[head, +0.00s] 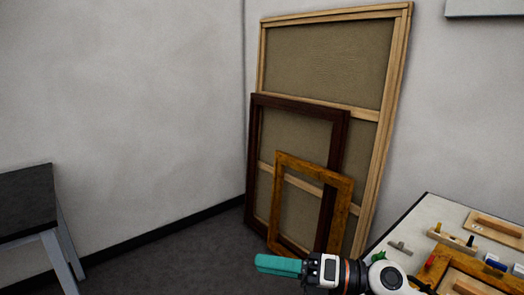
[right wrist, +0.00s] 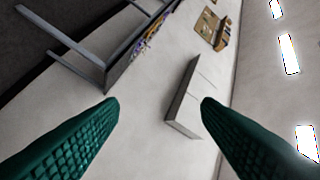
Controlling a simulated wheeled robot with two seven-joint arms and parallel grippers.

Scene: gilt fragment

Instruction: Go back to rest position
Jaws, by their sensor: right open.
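My right gripper (head: 262,264) reaches in from the lower right of the head view, its teal fingers pointing left. It is in front of the dark floor, left of the worktable. In the right wrist view its two teal fingers (right wrist: 160,106) are spread wide with nothing between them. My left gripper is not in view.
A worktable (head: 408,222) at right holds a gilt frame (head: 422,272) and several small tools. Empty frames (head: 341,186) and a large stretched canvas (head: 330,66) lean on the wall. A dark-topped table (head: 28,200) stands at left. Floor between is clear.

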